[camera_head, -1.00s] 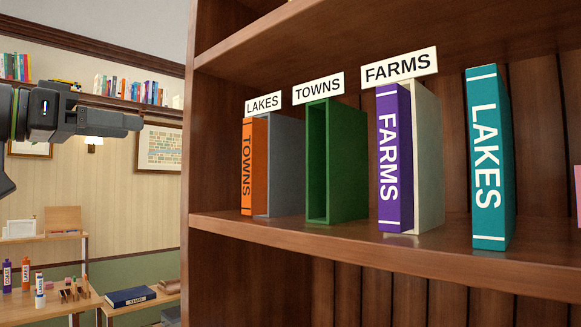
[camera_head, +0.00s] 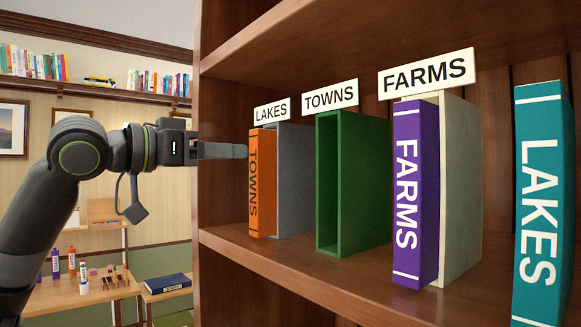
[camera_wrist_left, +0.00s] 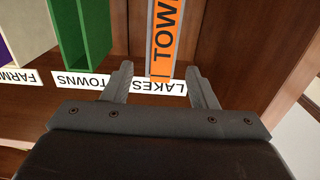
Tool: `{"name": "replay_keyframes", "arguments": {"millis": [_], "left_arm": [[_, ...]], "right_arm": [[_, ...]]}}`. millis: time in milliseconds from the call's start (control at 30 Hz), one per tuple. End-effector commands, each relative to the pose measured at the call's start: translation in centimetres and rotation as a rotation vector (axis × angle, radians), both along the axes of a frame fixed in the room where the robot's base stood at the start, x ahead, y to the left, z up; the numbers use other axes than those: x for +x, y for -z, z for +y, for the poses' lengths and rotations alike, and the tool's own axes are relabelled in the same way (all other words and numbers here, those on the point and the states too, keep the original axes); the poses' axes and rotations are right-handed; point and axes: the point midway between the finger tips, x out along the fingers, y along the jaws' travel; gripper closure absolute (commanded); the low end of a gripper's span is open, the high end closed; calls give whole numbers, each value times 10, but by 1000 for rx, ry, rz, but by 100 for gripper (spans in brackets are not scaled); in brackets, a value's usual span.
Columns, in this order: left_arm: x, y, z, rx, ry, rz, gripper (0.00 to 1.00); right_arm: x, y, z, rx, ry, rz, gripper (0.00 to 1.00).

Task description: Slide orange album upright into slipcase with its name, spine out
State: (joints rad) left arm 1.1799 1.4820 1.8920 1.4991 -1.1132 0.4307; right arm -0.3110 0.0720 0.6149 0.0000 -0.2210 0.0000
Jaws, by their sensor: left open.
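The orange album (camera_head: 262,183), spine marked TOWNS, stands upright with its spine out at the front of the grey slipcase (camera_head: 293,180) under the LAKES sign. The green slipcase (camera_head: 362,180) under the TOWNS sign (camera_head: 331,96) is open at the front and looks empty. My left gripper (camera_head: 240,151) is at the upper part of the orange spine. In the left wrist view, its open fingers (camera_wrist_left: 159,70) lie either side of the orange album (camera_wrist_left: 164,45), with gaps showing. Whether the fingertips reach past the spine cannot be told. My right gripper is out of view.
A purple FARMS album (camera_head: 414,195) sits in the cream slipcase (camera_head: 460,180), right of the green one. A teal LAKES album (camera_head: 542,210) stands alone at the right. The shelf's upright side (camera_head: 222,190) is close left of the orange album. The shelf above (camera_head: 380,50) limits height.

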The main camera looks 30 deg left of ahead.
Motion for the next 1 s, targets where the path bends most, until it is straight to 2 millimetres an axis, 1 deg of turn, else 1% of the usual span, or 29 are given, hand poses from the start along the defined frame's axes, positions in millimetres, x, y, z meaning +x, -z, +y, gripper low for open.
{"name": "replay_keyframes", "arguments": {"millis": [33,200,367,600,700,833,1000], "left_arm": [[6,-4,-3,-1,3,1,47],[16,-1,-7,-1,1,0,47],[23,-1,-9,0,0,2,47],[49,-2,-17,-2,3,3,47],[58,-1,-21,-1,2,2,47],[64,1,-23,0,0,0,47],[66,3,-24,1,-1,0,47]], "right_arm": [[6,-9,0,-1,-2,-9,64],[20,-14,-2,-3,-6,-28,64],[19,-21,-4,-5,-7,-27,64],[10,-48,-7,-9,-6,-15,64],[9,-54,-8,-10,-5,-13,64],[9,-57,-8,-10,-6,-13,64],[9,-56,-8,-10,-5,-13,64]]}}
